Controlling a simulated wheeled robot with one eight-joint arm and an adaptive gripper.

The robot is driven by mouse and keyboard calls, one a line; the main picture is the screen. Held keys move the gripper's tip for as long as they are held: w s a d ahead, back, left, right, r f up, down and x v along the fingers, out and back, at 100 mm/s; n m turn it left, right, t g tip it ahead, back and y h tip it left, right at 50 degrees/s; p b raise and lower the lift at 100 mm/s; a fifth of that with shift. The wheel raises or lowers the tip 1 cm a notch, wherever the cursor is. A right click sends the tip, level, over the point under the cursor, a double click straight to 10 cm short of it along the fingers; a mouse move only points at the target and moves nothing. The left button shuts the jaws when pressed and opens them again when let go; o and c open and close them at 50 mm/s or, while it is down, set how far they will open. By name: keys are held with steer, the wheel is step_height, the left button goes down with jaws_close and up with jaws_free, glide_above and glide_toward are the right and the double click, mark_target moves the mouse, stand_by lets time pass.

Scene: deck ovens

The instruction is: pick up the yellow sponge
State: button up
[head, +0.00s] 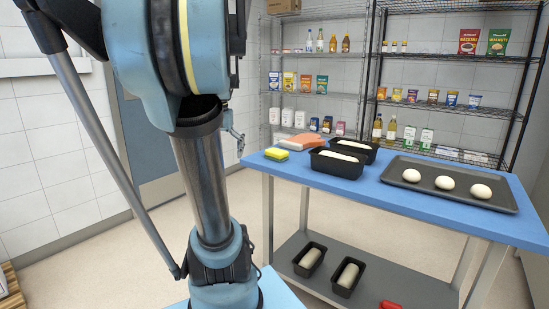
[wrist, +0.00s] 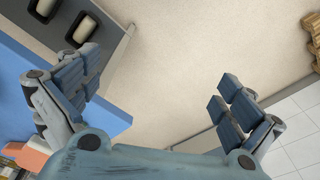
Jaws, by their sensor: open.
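The yellow sponge (head: 276,154) lies on the blue tabletop (head: 400,186) near its left corner in the head view. It looks yellow with a green layer. In the wrist view I cannot make it out. My gripper (wrist: 160,92) is open and empty in the wrist view, its fingers wide apart with bare floor between them. The left finger shows against the blue table's edge. In the head view my arm hides most of the gripper; a small part of it (head: 234,132) shows left of the sponge and higher in the picture, apart from it.
Beside the sponge lie an orange item (head: 304,141) and black loaf pans (head: 338,164). A dark tray (head: 410,191) with dough balls is at the right. Loaf pans (head: 309,260) sit on the lower shelf. Wire racks (head: 372,70) stand behind. The floor left of the table is clear.

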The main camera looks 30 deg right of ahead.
steer(key=w+d+r+m, duration=0.3)
steer(key=d, duration=0.6)
steer(key=w+d+r+m+g, duration=0.15)
steer(key=d+r, duration=0.25)
steer(key=d, duration=0.6)
steer(key=w+d+r+m, duration=0.3)
steer(key=w+d, duration=0.1)
steer(key=d, duration=0.5)
glide_above(276, 151)
steer(key=f, duration=1.1)
steer(key=shift+d+f, duration=0.15)
steer(key=shift+d, duration=0.2)
steer(key=shift+w+a+f, duration=0.1)
steer(key=shift+w+f, duration=0.05)
steer(key=shift+f, duration=1.25)
steer(key=shift+w+a+f, duration=0.1)
steer(key=shift+f, duration=1.25)
steer(key=c, duration=1)
